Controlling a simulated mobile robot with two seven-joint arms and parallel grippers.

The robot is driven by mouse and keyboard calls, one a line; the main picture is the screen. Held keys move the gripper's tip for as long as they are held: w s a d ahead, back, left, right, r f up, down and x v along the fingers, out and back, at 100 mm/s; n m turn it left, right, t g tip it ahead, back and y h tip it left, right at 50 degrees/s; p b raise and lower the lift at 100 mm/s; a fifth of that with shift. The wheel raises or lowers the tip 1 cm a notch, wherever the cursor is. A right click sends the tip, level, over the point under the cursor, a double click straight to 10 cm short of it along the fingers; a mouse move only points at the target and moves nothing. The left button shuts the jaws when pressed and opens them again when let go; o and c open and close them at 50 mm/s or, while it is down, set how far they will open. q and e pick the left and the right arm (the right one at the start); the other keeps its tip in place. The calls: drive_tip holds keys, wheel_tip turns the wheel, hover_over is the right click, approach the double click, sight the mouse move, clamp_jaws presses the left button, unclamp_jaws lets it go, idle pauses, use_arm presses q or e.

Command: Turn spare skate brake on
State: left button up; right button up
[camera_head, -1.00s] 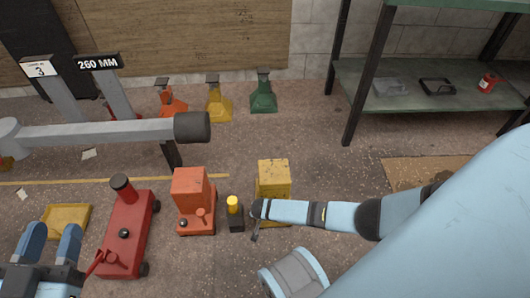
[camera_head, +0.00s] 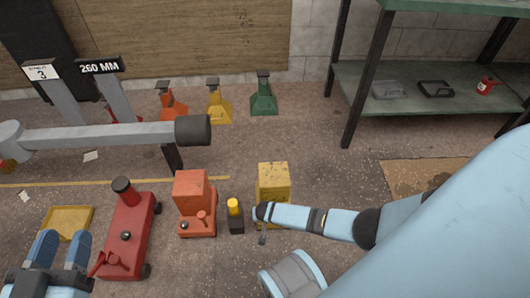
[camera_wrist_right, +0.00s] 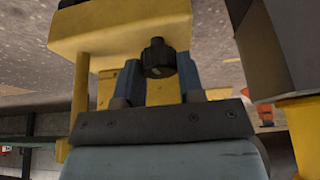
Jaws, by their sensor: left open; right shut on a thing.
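A yellow boxy unit (camera_head: 273,178) stands on the floor in the head view; I cannot tell from any label whether it is the spare skate. My right gripper (camera_head: 262,213) is at its lower front. In the right wrist view a black ribbed knob (camera_wrist_right: 158,58) sits between the two blue-grey fingers of my right gripper (camera_wrist_right: 158,76), against a yellow body (camera_wrist_right: 120,28). The fingers are shut on the knob. The knob's setting cannot be read. My left gripper (camera_head: 61,250) is open and empty at the lower left, its fingers pointing up.
Left of the yellow unit are a small black-and-yellow bottle-like item (camera_head: 235,215), an orange unit (camera_head: 194,195), a red jack (camera_head: 128,235) and a yellow tray (camera_head: 67,223). A grey beam (camera_head: 100,134) crosses behind. A shelf (camera_head: 430,95) stands back right.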

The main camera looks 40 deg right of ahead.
drive_tip(key=n+y, duration=0.1)
drive_tip(key=n, duration=0.1)
drive_tip(key=shift+n+p, duration=0.3)
drive_tip(key=shift+p, duration=0.1)
drive_tip(key=n+y, duration=0.1)
drive_tip(key=n, duration=0.1)
drive_tip(key=shift+d+n, duration=0.1)
drive_tip(key=shift+n, duration=0.2)
use_arm(q)
drive_tip(key=shift+s+d+f+n+g, duration=0.3)
drive_tip(key=shift+s+n, duration=0.1)
drive_tip(key=shift+n, duration=0.2)
use_arm(e)
drive_tip(key=shift+n, duration=0.5)
use_arm(q)
drive_tip(key=shift+r, duration=0.1)
use_arm(e)
drive_tip(key=o, duration=0.9)
